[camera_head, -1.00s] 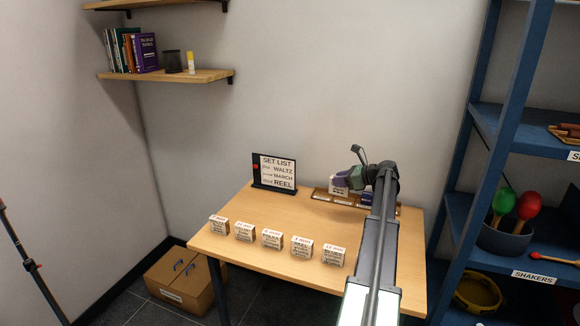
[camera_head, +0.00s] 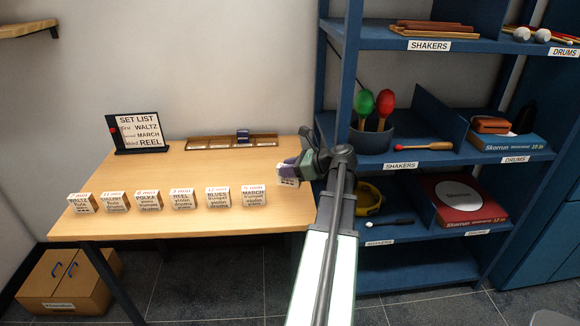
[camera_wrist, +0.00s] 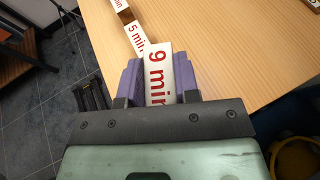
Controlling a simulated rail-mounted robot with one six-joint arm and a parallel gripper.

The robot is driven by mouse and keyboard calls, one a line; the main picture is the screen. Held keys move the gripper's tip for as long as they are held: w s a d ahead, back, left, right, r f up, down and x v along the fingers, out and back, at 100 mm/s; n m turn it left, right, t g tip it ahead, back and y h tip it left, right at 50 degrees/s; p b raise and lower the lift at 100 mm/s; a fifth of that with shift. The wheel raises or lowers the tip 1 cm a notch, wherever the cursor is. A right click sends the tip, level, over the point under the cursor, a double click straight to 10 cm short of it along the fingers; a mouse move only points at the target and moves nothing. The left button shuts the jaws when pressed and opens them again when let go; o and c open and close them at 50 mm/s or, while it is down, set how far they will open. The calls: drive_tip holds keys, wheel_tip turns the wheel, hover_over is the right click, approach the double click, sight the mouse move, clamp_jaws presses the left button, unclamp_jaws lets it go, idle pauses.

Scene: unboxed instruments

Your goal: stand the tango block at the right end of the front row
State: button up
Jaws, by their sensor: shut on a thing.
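My gripper (camera_head: 291,168) is shut on a white-faced block (camera_head: 287,182) near the table's right edge. In the wrist view the block (camera_wrist: 159,75) sits between the purple fingers (camera_wrist: 158,62) and shows "9 min" in red; its dance name is not readable. The front row runs left to right across the table: the waltz block (camera_head: 82,203), several others, the blues block (camera_head: 218,197) and the march block (camera_head: 252,195) at its right end. The held block is right of the march block and slightly behind it. I cannot tell whether it touches the table.
A blue shelf unit (camera_head: 345,85) with shakers stands close on the right. The table (camera_head: 195,170) is clear between rack and row.

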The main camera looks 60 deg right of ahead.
sight(289, 184)
drive_tip(key=shift+f+b, duration=2.7)
drive_tip(key=shift+f, duration=0.35)
drive_tip(key=shift+f+b, duration=0.65)
drive_tip(key=shift+b, duration=0.05)
drive_tip(key=o, duration=1)
